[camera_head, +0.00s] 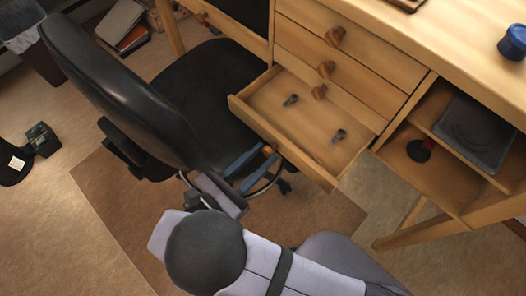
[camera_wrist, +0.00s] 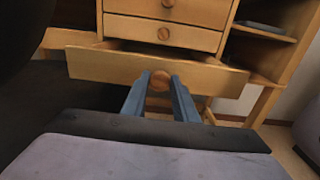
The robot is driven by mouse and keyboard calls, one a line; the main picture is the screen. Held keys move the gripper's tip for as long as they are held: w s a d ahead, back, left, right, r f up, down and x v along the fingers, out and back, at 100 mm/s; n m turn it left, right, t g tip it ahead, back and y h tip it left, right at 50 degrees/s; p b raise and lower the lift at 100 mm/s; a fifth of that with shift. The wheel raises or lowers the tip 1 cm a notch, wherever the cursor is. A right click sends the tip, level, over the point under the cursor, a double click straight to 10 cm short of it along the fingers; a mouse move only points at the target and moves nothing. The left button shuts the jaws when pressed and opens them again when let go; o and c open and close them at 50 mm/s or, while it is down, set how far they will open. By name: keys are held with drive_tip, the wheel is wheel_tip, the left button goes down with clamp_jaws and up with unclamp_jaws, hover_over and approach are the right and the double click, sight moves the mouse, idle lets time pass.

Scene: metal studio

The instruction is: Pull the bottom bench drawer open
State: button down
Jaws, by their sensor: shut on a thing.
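The bottom bench drawer (camera_head: 285,122) is pulled well out from the wooden bench, and its inside shows in the head view. Two small dark items (camera_head: 338,136) lie apart on its floor. In the wrist view its front panel (camera_wrist: 105,66) spans the middle of the picture. My gripper (camera_head: 254,159) is at the drawer's front, with its blue fingers shut on the round wooden knob (camera_wrist: 159,81), one finger on each side. The knob is partly hidden by the fingers in the head view.
A black office chair (camera_head: 125,85) stands close on the left, its seat beside the drawer. Closed drawers (camera_head: 340,60) with round knobs sit above. An open shelf (camera_head: 440,165) on the right holds a grey tray (camera_head: 472,130) and a small red-and-black object (camera_head: 420,149).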

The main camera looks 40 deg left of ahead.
sight(306, 121)
drive_tip(key=c, duration=1.4)
unclamp_jaws()
drive_tip(key=shift+c, duration=0.2)
drive_tip(key=shift+w, duration=0.15)
drive_tip(key=w+b, duration=0.3)
drive_tip(key=w, duration=1.3)
drive_tip(key=shift+w, duration=0.4)
drive_tip(key=s, duration=0.7)
drive_tip(key=shift+s+a, duration=0.1)
drive_tip(key=shift+s, duration=0.05)
drive_tip(key=w+d+r+m+g+h+p, duration=0.3)
drive_tip(key=d+r+m+g+h+p, duration=0.2)
drive_tip(key=d, duration=0.6)
drive_tip(key=w+d+r+m+g+h+p, duration=0.3)
drive_tip(key=d+r+m+g+h+p, duration=0.2)
drive_tip(key=d+r+m+p, duration=0.5)
drive_tip(key=shift+d+r+g+h+p, duration=0.3)
drive_tip(key=shift+d+r+g+p, duration=0.25)
drive_tip(key=shift+r+p, duration=0.95)
